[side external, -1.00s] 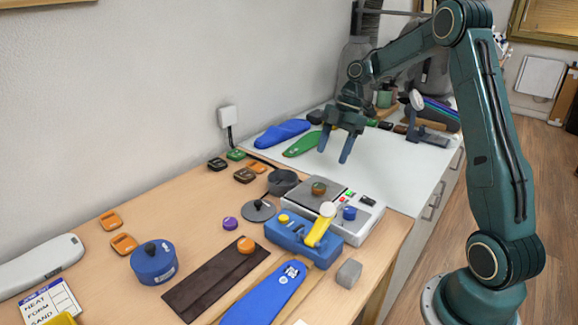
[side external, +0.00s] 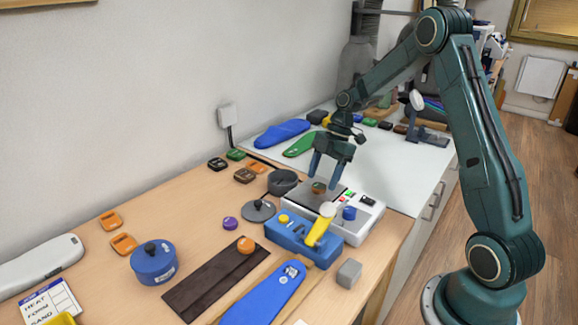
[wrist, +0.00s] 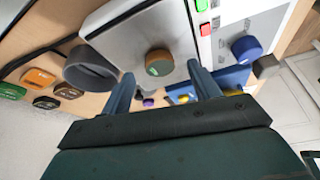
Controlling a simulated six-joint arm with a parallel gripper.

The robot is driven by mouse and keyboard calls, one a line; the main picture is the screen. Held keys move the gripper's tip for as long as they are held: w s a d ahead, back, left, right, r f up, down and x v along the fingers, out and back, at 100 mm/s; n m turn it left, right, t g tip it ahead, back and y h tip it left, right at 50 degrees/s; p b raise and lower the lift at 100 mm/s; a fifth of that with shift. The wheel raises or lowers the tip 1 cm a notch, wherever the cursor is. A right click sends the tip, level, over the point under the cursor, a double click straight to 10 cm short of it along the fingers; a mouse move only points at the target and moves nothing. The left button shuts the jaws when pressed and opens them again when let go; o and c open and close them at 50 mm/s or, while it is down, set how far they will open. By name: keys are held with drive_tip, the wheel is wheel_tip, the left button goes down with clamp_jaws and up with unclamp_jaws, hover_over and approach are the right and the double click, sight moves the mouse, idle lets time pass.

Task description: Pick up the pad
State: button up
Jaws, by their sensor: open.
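A small round brown pad with a green mark (side external: 318,188) lies on the dark plate of a grey-and-white machine (side external: 350,228). In the wrist view the pad (wrist: 159,63) shows just ahead of the fingertips, roughly centred between them. My gripper (side external: 323,180) is open, pointing down above the plate with its fingers around or just over the pad. The wrist view shows both fingers of my gripper (wrist: 164,80) apart and nothing held. I cannot tell the exact height of the fingertips over the plate.
A blue block with a yellow lever (side external: 290,240) stands in front of the machine. A dark grey cup (side external: 283,182) is to its left. The white counter behind has clear room.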

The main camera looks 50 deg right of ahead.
drive_tip(key=shift+x, duration=0.85)
drive_tip(key=c, duration=1.1)
